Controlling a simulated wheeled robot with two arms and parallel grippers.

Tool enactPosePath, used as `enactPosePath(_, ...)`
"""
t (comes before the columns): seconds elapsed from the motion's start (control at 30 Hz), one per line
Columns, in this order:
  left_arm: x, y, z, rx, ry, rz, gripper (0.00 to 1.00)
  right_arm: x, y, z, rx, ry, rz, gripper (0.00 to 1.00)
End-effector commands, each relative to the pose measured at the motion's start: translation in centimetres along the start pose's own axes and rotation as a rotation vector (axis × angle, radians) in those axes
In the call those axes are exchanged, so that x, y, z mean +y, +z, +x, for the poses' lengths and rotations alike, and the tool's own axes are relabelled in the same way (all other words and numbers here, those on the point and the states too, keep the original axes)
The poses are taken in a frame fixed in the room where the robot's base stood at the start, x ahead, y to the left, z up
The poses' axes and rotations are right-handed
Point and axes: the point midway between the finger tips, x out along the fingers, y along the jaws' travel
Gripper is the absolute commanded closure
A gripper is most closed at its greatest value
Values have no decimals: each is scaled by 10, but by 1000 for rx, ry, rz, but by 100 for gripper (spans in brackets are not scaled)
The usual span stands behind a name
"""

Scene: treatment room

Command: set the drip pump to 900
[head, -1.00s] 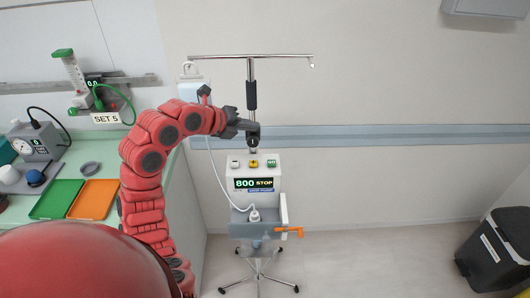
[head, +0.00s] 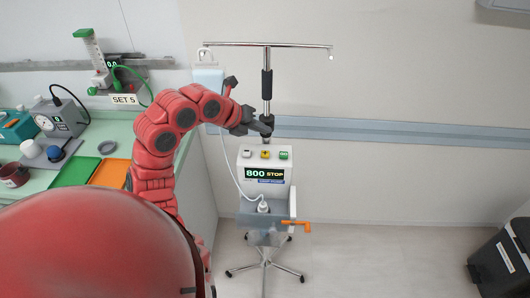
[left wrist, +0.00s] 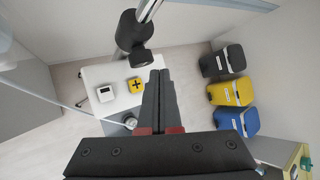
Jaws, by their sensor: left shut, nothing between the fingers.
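The drip pump (head: 279,185) is a pale box on a wheeled pole stand, and its display (head: 264,174) reads 800 STOP. On its top are a white button (head: 247,153), a yellow plus button (head: 265,154) and a green button (head: 285,155). My left gripper (head: 264,128) is above and behind the buttons, close to the pole. In the left wrist view its fingers (left wrist: 160,76) are shut and empty, to the right of the yellow button (left wrist: 135,85) and white button (left wrist: 105,93). The green button is hidden there. My right gripper is not in view.
The pole (head: 267,85) stands beside my fingers, with a clamp knob (left wrist: 141,57) close to them. A drip tube (head: 223,160) hangs left of the pump, and an orange lever (head: 296,226) sticks out at right.

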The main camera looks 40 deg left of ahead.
Motion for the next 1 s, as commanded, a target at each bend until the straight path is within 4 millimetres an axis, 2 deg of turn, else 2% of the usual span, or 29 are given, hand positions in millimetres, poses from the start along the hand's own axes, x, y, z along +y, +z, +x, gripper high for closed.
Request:
enactPosePath(0.23, 19, -21, 27, 5, 1, -2, 100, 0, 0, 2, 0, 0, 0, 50)
enactPosePath(0.3, 26, -27, 37, 0, -2, 1, 100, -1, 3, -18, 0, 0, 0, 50)
enactPosePath(0.4, 30, -31, 42, 0, -1, 0, 100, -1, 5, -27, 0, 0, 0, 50)
enactPosePath(1.0, 31, -32, 44, 0, -2, 0, 100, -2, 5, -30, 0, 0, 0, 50)
